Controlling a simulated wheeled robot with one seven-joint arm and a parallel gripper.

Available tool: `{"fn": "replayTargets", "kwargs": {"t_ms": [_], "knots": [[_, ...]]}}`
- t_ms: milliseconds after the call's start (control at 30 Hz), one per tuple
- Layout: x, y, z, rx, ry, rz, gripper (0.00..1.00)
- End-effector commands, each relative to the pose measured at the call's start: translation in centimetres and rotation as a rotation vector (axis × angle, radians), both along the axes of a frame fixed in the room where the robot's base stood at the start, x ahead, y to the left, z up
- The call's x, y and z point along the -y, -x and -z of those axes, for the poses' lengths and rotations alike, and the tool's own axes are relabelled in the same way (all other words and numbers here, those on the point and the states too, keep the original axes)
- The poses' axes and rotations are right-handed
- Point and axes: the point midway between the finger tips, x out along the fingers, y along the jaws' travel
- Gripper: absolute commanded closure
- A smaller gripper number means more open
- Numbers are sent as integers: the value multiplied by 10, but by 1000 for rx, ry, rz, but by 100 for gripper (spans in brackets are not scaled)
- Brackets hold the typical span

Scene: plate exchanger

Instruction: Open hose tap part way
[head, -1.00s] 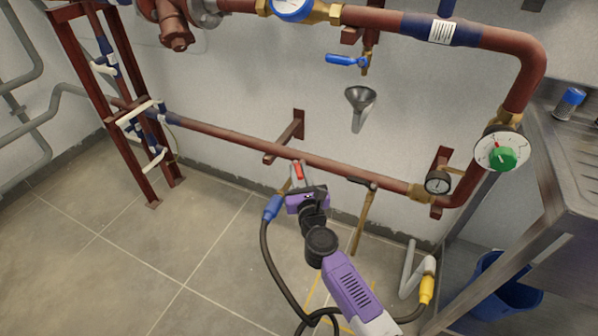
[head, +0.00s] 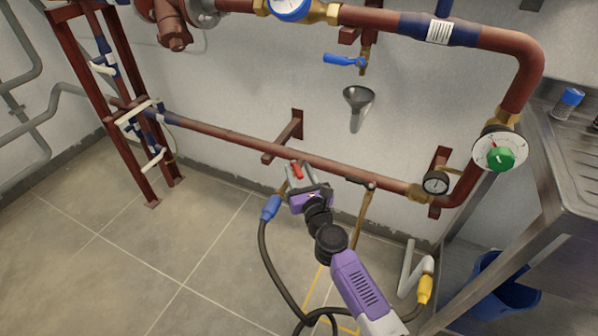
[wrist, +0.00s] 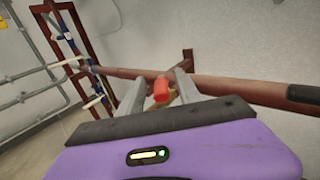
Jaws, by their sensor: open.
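The hose tap's red handle (head: 297,171) is just below the lower red-brown pipe, near the wall bracket. A blue connector (head: 271,207) and the dark hose (head: 268,255) hang below it at the left. My gripper (head: 301,176) is open at the tap, with its purple body below the handle. In the wrist view the red handle (wrist: 161,88) shows between the two grey fingers of my gripper (wrist: 158,86), with a gap on each side. It appears not gripped. The tap's body is mostly hidden behind the gripper.
The lower pipe (head: 235,142) runs along the wall just above my gripper. A second tap with a dark lever (head: 360,182) is to the right, near a small gauge (head: 436,182). A steel sink stand (head: 545,225) bounds the right. The floor at left is clear.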

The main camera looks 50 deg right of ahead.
Motion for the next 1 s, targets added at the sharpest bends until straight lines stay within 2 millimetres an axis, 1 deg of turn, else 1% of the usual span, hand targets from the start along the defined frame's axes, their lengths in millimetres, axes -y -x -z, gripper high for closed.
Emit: {"fn": "replayTargets", "kwargs": {"t_ms": [167,400,600,733,1000], "knots": [[-6,12,1,-2,0,0,59],[-25,45,1,-3,1,-1,59],[-35,64,1,-1,0,-1,59],[-37,68,0,0,-1,0,59],[-37,69,0,0,0,0,59]]}}
